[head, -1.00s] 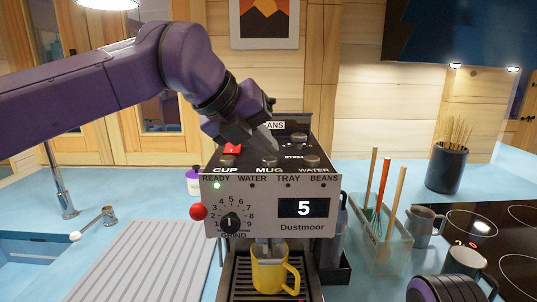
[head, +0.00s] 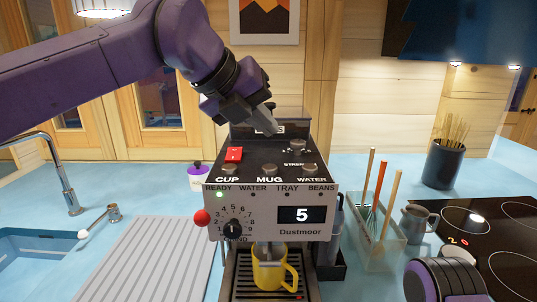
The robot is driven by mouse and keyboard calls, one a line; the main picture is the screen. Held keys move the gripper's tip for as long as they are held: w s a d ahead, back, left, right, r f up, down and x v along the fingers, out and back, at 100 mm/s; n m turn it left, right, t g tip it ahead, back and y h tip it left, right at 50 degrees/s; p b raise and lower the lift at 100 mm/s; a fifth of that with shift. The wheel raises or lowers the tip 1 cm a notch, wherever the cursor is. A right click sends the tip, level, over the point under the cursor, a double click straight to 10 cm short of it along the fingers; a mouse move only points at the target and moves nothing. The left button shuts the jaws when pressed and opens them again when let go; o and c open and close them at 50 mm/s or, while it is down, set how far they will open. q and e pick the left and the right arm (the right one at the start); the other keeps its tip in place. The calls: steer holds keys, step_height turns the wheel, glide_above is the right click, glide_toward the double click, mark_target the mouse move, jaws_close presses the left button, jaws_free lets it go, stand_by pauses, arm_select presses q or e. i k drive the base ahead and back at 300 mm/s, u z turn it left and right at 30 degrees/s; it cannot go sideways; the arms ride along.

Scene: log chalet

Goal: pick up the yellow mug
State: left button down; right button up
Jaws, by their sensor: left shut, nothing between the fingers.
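The yellow mug (head: 268,272) stands upright on the drip tray of the coffee machine (head: 266,203), under its spout, with its handle to the right. The spout hides part of the mug's mouth. My left gripper (head: 271,131) is shut and empty, above the top of the machine near its back, well above the mug. My right arm shows only as a purple and dark part at the bottom right; its gripper fingers are not visible.
A glass holder (head: 374,246) with brushes and sticks stands right of the machine. A grey pitcher (head: 416,222) sits beside the black hob (head: 490,232). A ribbed drainboard (head: 150,262) and the sink (head: 38,258) are on the left.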

mark_target(266, 279)
steer(key=u, duration=0.05)
steer(key=k, duration=1)
steer(key=z, duration=0.05)
